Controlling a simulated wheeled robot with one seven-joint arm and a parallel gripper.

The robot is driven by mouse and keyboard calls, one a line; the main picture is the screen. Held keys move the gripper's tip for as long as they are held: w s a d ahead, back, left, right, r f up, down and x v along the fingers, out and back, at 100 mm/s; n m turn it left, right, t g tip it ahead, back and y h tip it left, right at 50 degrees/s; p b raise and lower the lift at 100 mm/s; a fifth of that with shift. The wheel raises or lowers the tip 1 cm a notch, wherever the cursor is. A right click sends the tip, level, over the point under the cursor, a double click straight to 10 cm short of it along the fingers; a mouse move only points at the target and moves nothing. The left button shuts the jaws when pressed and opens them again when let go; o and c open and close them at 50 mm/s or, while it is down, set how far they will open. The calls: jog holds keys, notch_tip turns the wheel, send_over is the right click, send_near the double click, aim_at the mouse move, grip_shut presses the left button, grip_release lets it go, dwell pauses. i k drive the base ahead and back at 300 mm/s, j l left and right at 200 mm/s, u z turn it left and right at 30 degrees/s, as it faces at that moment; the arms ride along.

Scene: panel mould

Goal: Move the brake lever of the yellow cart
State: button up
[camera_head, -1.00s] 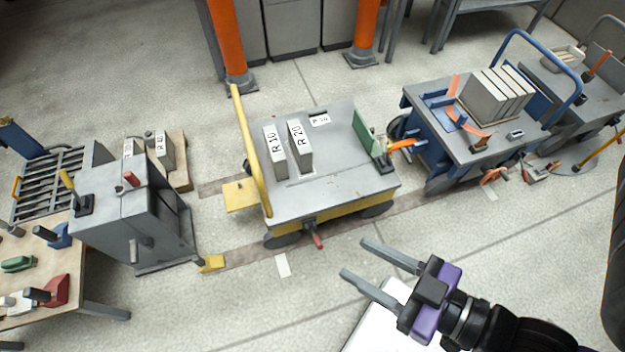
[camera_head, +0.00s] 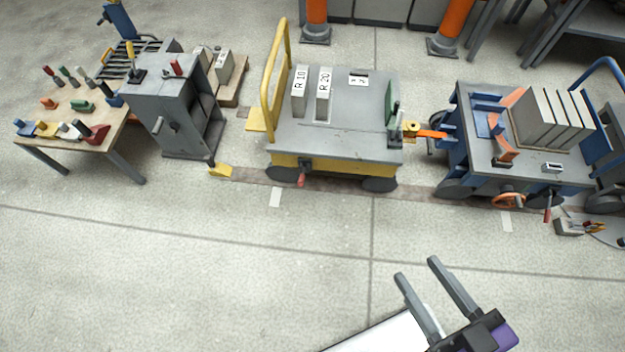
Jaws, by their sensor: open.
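The yellow cart (camera_head: 332,165) stands in the upper middle, with a grey top and a yellow push handle (camera_head: 273,80) at its left end. Its brake lever (camera_head: 302,177), with a red grip, hangs down from the near side, left of centre. Two blocks marked R 10 (camera_head: 300,91) and R 20 (camera_head: 324,94) stand on the top. My gripper (camera_head: 416,270) is at the lower right, fingers apart and empty. It is well apart from the cart, nearer to me and right of the lever.
A blue cart (camera_head: 470,168) with grey plates stands close to the right, an orange piece between the carts. A grey cabinet (camera_head: 170,105) and a wooden table (camera_head: 60,140) with several tools stand left. The floor (camera_head: 200,270) in front of the yellow cart is clear.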

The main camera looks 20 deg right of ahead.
aim_at(302, 178)
jog(key=i+j, duration=0.4)
jog(key=i+j+u, duration=0.15)
jog(key=i+j, duration=0.2)
jog(key=i, duration=0.25)
